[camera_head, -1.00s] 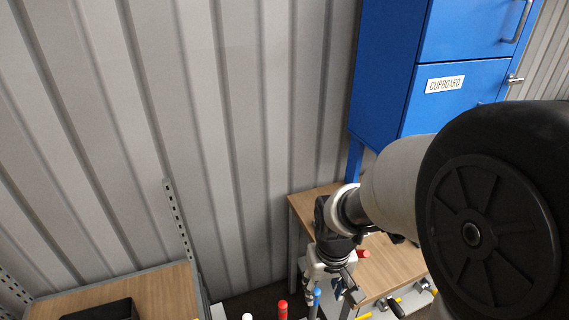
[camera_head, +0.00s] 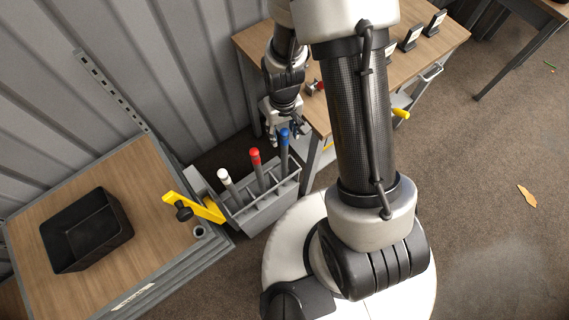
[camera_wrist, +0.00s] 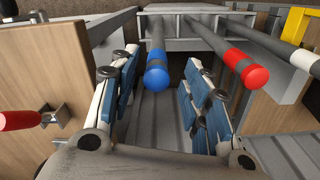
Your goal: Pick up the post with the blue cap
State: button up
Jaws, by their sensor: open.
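The post with the blue cap (camera_head: 284,137) stands in the right part of a grey rack (camera_head: 262,212), beside posts with a red cap (camera_head: 255,155) and a white cap (camera_head: 224,176). My gripper (camera_head: 285,130) is at the blue-capped post's top in the head view. In the wrist view the blue cap (camera_wrist: 157,72) shows between the two blue-padded fingers of my open gripper (camera_wrist: 160,95), nearer the left finger. I see a gap on both sides, and the fingers are not closed on it. The red cap (camera_wrist: 247,68) lies just beyond the right finger.
A wooden table (camera_head: 420,50) with small stands is beside the rack. A yellow bracket (camera_head: 193,205) with a black knob is at the rack's left. A workbench (camera_head: 150,190) at left holds a black bin (camera_head: 85,232).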

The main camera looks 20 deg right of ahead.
aim_at(284, 140)
jog(key=f+b, duration=0.1)
jog(key=f, duration=0.2)
jog(key=f+b, duration=0.1)
jog(key=f, duration=0.2)
jog(key=shift+d, duration=0.2)
jog(key=shift+r, duration=0.15)
jog(key=shift+c, duration=0.5)
grip_shut()
